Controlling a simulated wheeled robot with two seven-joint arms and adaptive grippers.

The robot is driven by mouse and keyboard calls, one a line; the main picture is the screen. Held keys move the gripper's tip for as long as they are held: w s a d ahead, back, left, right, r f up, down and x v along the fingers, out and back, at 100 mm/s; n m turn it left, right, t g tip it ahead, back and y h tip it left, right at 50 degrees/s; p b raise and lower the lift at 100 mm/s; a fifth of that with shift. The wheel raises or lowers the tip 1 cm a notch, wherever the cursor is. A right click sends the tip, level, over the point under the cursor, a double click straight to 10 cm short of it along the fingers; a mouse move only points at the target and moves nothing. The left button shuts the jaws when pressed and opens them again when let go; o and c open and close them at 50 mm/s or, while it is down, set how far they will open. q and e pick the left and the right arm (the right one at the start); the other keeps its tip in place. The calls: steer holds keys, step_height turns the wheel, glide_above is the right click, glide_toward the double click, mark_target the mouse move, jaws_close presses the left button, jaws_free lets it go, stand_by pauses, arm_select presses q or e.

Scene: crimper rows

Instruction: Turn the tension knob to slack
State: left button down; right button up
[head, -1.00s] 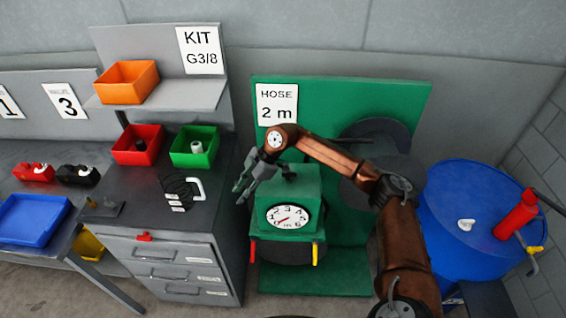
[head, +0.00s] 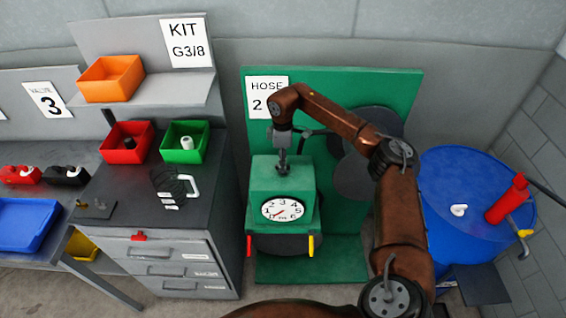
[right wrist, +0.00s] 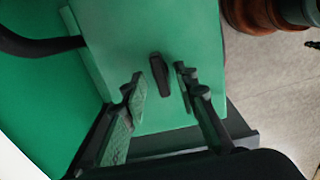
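The tension knob, a dark elongated bar-shaped knob (right wrist: 160,75), sits on top of the green machine box (head: 265,185). In the right wrist view it lies between the two spread fingers of my right gripper (right wrist: 160,80), with a gap on each side. In the head view my right gripper (head: 283,165) points straight down over the box top and hides the knob. I cannot tell how far the fingertips are above the box. The round white dial (head: 283,208) is on the box front. My left gripper is not in view.
A green back panel (head: 390,90) with dark discs (head: 355,175) stands behind the box. Red (head: 249,246) and yellow (head: 311,246) handles hang below the dial. A grey drawer cabinet (head: 160,262) is at left, a blue drum (head: 460,180) at right.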

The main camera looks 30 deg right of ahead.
steer(key=shift+f, duration=0.15)
steer(key=shift+c, duration=0.5)
jaws_close()
